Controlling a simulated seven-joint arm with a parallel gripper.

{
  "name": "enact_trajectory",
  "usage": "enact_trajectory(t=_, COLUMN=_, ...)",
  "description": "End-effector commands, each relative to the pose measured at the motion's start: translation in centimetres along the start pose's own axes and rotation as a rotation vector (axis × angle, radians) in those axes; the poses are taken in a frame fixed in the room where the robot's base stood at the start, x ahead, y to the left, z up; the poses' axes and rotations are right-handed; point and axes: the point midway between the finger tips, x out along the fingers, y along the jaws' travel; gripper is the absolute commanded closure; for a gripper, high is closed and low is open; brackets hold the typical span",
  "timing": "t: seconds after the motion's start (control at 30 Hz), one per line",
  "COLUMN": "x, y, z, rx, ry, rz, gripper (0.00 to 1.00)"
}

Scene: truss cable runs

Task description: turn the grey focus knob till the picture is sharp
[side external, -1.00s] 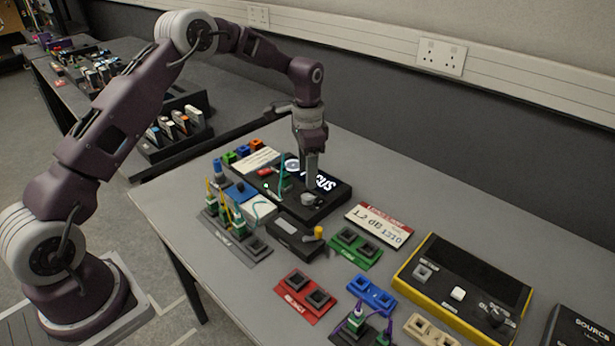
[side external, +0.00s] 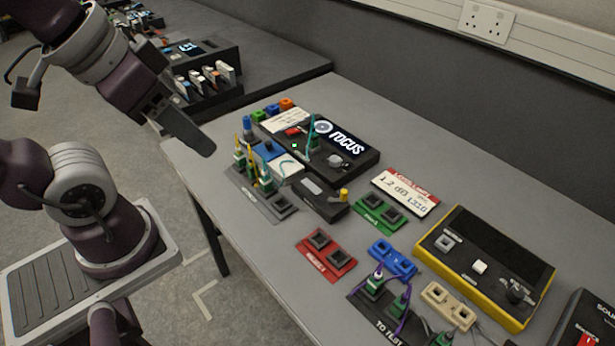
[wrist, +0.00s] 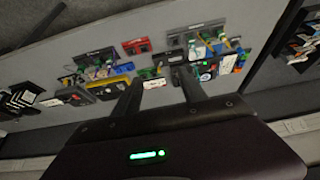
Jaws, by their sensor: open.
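The grey focus knob (side external: 335,161) stands on the front of a black box at the back of the bench. The box's screen (side external: 341,138) shows a round white spot and the word FOCUS in bright, legible letters. My gripper (side external: 206,148) is up and to the left of the box, well clear of the knob and tilted downward. In the wrist view my gripper (wrist: 157,78) shows its two fingers apart with nothing held between them. I cannot pick out the knob in the wrist view.
A teal cable rises from the box beside the screen. A grey plate with several green plugs (side external: 261,193) lies in front. Red (side external: 326,255), green (side external: 379,213) and blue socket blocks and a yellow-edged unit (side external: 484,267) lie to the right.

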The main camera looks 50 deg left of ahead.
Motion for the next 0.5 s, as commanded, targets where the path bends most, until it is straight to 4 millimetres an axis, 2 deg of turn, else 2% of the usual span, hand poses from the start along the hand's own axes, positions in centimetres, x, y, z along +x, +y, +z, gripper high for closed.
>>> enact_trajectory(t=0.5, x=0.00, y=0.02, z=-0.05, rx=-0.010, ry=-0.001, rz=0.003, gripper=0.50)
